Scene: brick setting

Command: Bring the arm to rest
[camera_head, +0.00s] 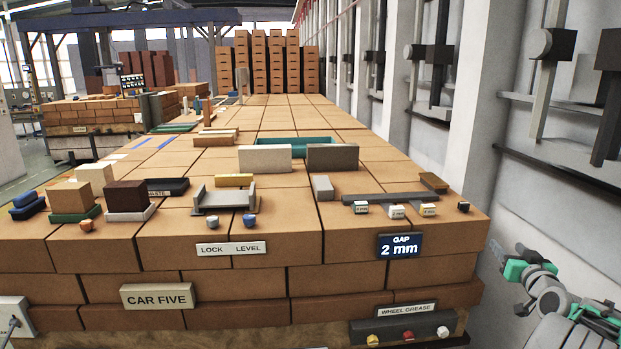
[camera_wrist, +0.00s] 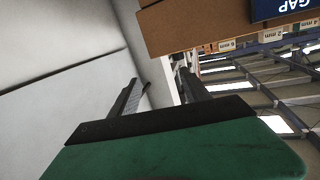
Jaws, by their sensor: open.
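My gripper (camera_wrist: 160,78) shows in the wrist view with its two dark fingers spread apart and nothing between them. Its palm is green with a black front edge. The fingers point toward a pale wall, beside the corner of the brick stack (camera_wrist: 190,25). In the head view my arm, grey with teal parts, is at the lower right, right of the stack and apart from it.
The long brick stack (camera_head: 370,262) fills the middle, bearing blocks, trays and a grey channel piece (camera_head: 225,202). A "GAP 2 mm" sign (camera_head: 399,246) is on its front. Pale columns with grey fittings (camera_head: 553,45) stand along the right. A gap lies between stack and wall.

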